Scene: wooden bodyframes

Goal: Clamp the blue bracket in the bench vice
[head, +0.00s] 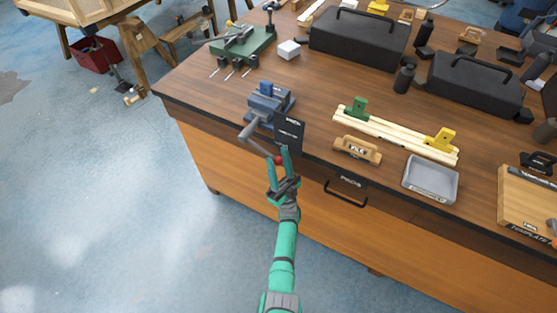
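The blue-grey bench vice (262,110) stands at the near left edge of the bench, its bar and handle reaching out over the edge. A small blue piece, which looks like the blue bracket (266,88), stands upright at the top of the vice. I cannot tell whether the jaws touch it. A red knob (278,160) is at the lower end of the vice handle. My gripper (279,160) is in front of the bench edge with its two fingers apart, one on each side of the red knob. I cannot tell whether they press on it.
A dark sign (289,134) stands right of the vice. Wooden strips (395,134) carry a green bracket (357,107) and a yellow bracket (439,139). A labelled wooden block (357,150) and grey tray (430,179) lie near the front edge. Black toolboxes (358,40) stand behind.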

